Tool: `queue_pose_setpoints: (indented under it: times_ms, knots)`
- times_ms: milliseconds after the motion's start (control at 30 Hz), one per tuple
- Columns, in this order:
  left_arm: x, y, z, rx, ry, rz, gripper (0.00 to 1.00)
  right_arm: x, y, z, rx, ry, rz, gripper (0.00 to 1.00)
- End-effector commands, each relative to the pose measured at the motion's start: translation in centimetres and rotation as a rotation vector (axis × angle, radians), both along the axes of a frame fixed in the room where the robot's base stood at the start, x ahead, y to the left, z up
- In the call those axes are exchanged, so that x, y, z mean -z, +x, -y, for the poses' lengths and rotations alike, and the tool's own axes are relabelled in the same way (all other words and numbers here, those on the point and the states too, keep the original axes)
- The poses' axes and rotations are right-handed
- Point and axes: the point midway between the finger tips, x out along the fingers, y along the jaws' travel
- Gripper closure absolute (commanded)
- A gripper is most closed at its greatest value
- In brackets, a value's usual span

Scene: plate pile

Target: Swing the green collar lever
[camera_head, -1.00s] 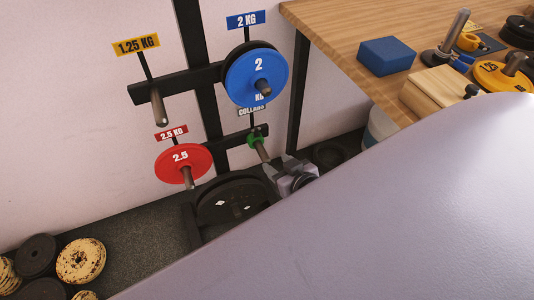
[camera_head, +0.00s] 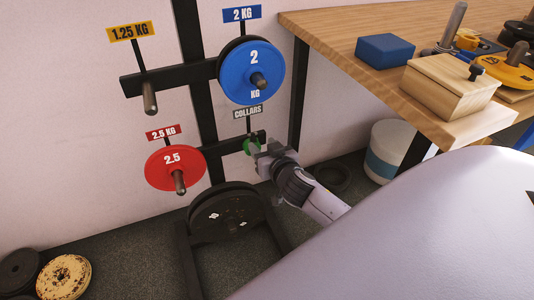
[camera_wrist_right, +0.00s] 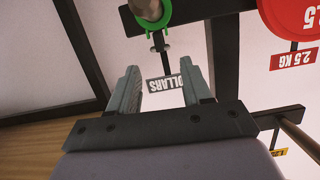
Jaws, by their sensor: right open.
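The green collar (camera_head: 249,146) sits on the lower right peg of the rack, under the COLLARS sign (camera_head: 247,112). It also shows as a green ring around the peg in the right wrist view (camera_wrist_right: 166,18), at the top edge. I cannot clearly tell its lever apart from the ring. My right gripper (camera_head: 259,156) is close to the collar at its lower right and partly covers it. In the wrist view its two fingers (camera_wrist_right: 164,84) are apart and empty, with the collar beyond their tips. My left gripper is not in view.
A blue 2 kg plate (camera_head: 242,75) hangs above and a red 2.5 kg plate (camera_head: 174,168) hangs to the left. Black plates (camera_head: 228,212) stand below. The wooden table (camera_head: 345,30) with a wooden box (camera_head: 440,90) is to the right. A white bucket (camera_head: 386,155) stands under it.

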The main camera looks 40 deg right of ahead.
Motion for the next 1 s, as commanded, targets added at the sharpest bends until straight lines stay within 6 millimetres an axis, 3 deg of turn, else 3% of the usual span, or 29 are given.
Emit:
queue_pose_setpoints:
  times_ms: [600, 1000]
  knots:
    - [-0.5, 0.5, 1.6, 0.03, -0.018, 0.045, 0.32, 1.3, 4.6, 1.1, 0.001, 0.0, 0.001, 0.51]
    - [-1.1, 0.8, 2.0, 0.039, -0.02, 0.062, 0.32, 1.5, 5.6, 1.3, 0.0, 0.0, 0.0, 0.51]
